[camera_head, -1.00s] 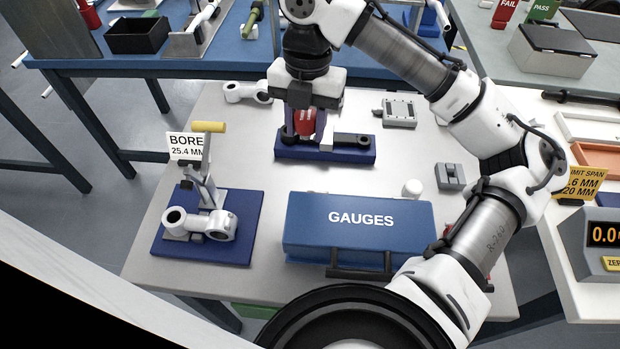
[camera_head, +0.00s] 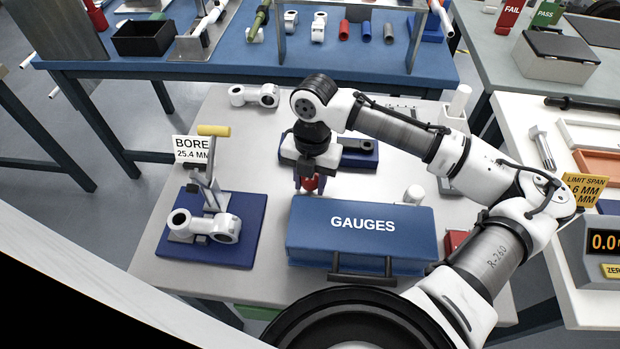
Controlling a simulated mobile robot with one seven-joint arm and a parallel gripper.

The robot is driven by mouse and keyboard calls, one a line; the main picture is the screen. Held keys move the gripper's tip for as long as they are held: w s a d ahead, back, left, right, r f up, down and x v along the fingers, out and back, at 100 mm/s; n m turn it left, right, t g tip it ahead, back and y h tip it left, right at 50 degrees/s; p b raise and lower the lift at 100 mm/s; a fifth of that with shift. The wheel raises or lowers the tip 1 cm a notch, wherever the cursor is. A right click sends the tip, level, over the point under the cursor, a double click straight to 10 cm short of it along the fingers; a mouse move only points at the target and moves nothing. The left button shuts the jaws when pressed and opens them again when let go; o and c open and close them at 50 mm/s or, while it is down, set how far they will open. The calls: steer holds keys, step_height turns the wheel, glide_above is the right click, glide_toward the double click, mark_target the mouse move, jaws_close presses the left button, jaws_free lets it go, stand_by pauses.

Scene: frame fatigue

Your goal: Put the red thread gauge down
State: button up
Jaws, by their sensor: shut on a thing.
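The red thread gauge (camera_head: 311,184) is between the fingers of my gripper (camera_head: 310,186), and only a small red part of it shows. My gripper points down, just behind the left part of the blue GAUGES box (camera_head: 400,219) and in front of the dark blue holder (camera_head: 362,159). Whether the gauge touches the table (camera_head: 265,140) cannot be told. My gripper hides the left part of the holder.
A loose rod (camera_head: 254,95) lies at the back. A small white cylinder (camera_head: 414,194) is behind the box. Bare table lies left of my gripper.

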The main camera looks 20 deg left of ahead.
steer(key=shift+f, duration=0.2)
steer(key=o, duration=1)
steer(key=shift+c, duration=0.2)
steer(key=shift+r, duration=0.2)
steer(key=r, duration=0.4)
steer(key=w+r+b, duration=0.1)
steer(key=r, duration=0.7)
steer(key=shift+w, duration=0.25)
